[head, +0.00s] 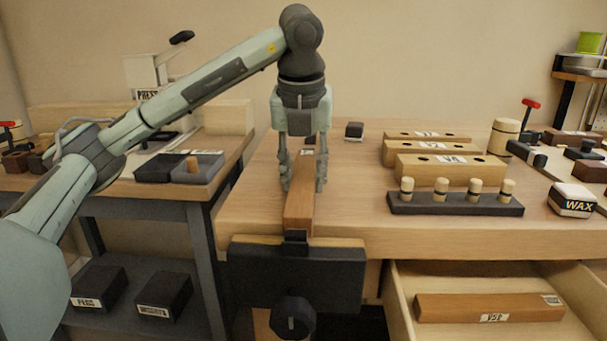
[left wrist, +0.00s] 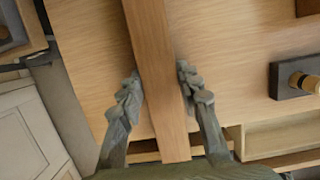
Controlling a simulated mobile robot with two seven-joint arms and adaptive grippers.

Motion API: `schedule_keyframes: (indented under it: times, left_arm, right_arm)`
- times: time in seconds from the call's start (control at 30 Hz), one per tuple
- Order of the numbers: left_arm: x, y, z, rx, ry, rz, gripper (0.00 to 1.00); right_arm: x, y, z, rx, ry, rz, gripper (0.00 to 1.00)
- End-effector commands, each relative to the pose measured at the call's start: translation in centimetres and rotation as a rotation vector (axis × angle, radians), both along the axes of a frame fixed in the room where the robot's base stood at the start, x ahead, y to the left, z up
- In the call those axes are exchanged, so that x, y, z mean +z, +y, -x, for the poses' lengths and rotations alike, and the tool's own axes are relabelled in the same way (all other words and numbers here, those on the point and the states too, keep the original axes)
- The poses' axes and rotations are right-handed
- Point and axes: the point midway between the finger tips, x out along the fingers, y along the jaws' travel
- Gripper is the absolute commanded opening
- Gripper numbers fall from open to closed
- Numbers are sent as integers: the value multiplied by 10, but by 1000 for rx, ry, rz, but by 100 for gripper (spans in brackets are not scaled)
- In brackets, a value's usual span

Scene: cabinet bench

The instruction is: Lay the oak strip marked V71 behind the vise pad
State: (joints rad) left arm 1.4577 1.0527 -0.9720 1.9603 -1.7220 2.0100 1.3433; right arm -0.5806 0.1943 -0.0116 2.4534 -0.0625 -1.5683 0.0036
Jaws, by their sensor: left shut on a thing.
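An oak strip (head: 299,208) lies lengthwise on the bench, its near end at the small dark vise pad (head: 296,238). I cannot tell whether they touch. A white label shows on its far part, too small to read. My left gripper (head: 305,186) points down with its fingers on both sides of the strip and is shut on it. In the left wrist view the strip (left wrist: 153,70) runs between the fingers (left wrist: 158,85). The dark vise (head: 297,275) with its round knob is on the bench's front edge. My right gripper is not in view.
Drilled wooden blocks (head: 450,170) and a dark peg rack (head: 455,204) stand right of the strip. The open drawer (head: 400,300) holds another labelled strip (head: 490,308). A wax block (head: 572,200) sits at the right. The bench between strip and rack is clear.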

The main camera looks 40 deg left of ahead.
Motion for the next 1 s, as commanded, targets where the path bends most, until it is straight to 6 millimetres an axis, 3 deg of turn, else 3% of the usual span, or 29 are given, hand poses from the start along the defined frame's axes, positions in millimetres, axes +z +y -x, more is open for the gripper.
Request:
schedule_keyframes:
  times: [0.27, 0.3, 0.47, 0.67, 0.77, 1.0]
  left_arm:
    - [0, 0, 0, 0, -1, 0, 0]
    - [0, 0, 0, 0, -1, 0, 37]
    - [0, 0, 0, 0, -1, 1, 57]
    - [0, 0, 0, 0, 0, 0, 58]
    - [-1, 0, 0, 0, 1, 1, 65]
    - [0, 0, 0, 0, 1, 1, 65]
  right_arm:
    - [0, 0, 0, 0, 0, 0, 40]
    - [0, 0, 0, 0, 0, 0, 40]
    - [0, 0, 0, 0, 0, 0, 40]
    - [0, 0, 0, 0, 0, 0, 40]
    - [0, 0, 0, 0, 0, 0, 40]
    - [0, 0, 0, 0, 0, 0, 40]
